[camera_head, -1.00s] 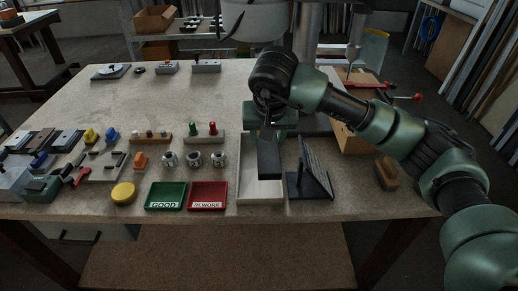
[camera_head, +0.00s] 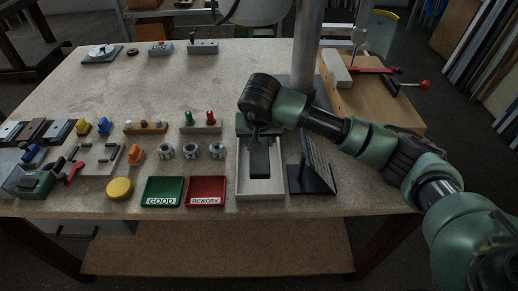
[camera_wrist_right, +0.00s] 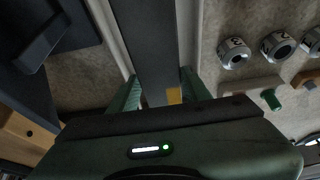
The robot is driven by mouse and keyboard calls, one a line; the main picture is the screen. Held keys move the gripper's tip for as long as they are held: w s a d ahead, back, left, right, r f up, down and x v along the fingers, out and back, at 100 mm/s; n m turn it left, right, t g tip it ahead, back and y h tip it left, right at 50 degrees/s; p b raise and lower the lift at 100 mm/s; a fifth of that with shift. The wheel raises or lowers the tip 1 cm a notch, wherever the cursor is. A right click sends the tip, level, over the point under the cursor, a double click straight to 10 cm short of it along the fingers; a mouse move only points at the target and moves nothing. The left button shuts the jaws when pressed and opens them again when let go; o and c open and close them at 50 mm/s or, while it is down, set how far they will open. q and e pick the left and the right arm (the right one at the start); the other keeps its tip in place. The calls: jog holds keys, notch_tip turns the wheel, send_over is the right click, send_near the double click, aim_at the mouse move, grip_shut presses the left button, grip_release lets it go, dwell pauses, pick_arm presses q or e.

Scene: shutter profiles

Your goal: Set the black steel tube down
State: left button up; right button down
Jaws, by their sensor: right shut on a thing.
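The black steel tube (camera_head: 259,163) is a dark bar held lengthwise over the pale open-topped tray (camera_head: 260,196) at the front of the table. In the right wrist view the tube (camera_wrist_right: 148,35) runs away from my gripper, between the tray's two pale side walls (camera_wrist_right: 107,32). My right gripper (camera_wrist_right: 162,92) is shut on the tube's end, with a green finger on each side. In the head view the gripper is at the tray's far end, partly hidden by my wrist. I cannot tell whether the tube touches the tray floor. My left gripper is out of view.
A dark slanted rack (camera_head: 315,172) stands close to the tray's right. The red REWORK tray (camera_head: 206,187) and green GOOD tray (camera_head: 163,187) lie to its left. Several metal rings (camera_head: 192,151) sit left of the tray. The table's middle is mostly clear.

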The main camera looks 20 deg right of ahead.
jog(key=shift+f, duration=0.55)
notch_tip(320, 180, down, 4)
jog(key=shift+r+p, duration=0.15)
jog(key=shift+p, duration=0.3)
jog(key=shift+w, duration=0.1)
jog(key=shift+f, duration=0.2)
jog(key=c, duration=0.7)
grip_release()
jog(key=shift+o, duration=0.2)
